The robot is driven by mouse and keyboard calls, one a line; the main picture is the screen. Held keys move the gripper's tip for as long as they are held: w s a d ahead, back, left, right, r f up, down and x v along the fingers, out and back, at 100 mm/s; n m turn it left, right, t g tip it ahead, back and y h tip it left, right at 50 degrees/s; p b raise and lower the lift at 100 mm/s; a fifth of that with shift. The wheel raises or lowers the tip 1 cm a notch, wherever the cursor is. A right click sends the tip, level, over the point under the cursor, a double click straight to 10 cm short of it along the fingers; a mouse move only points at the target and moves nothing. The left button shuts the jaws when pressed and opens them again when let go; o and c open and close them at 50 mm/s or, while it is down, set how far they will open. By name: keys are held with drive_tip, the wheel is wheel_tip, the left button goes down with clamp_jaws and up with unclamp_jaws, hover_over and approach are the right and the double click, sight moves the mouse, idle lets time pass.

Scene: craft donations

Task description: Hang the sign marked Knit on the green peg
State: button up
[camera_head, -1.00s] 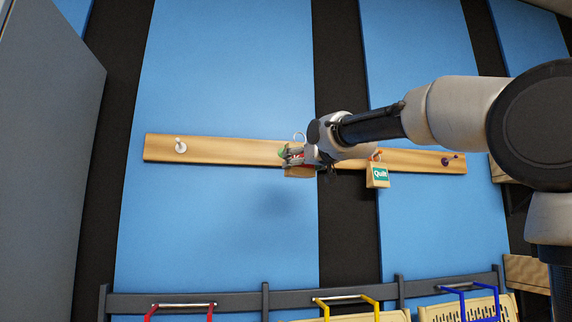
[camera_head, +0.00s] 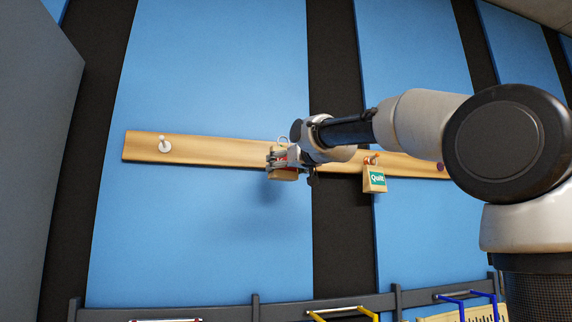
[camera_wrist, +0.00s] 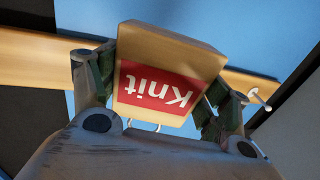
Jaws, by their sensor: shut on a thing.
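My gripper (camera_head: 284,160) is shut on the wooden sign marked Knit (camera_wrist: 172,52), with a finger on each side of it. In the wrist view the sign's red label reads upside down. In the head view the sign (camera_head: 283,174) is in front of the wooden rail, left of the Quilt sign, partly covered by my fingers. Its metal hook (camera_head: 283,139) shows above my gripper. I cannot make out the green peg; it may be behind the sign or gripper. Whether the hook touches any peg cannot be seen.
The wooden rail (camera_head: 215,152) crosses blue and black wall panels. A white peg (camera_head: 164,145) is at its left, bare. A Quilt sign (camera_head: 374,180) hangs from an orange peg (camera_head: 371,160). A purple peg (camera_head: 440,167) is farther right. Coloured-handled racks stand below.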

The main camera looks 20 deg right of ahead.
drive_tip(key=w+f, duration=0.1)
drive_tip(key=w, duration=0.7)
drive_tip(key=shift+f, duration=0.25)
idle(0.4)
idle(0.6)
drive_tip(key=o, duration=1)
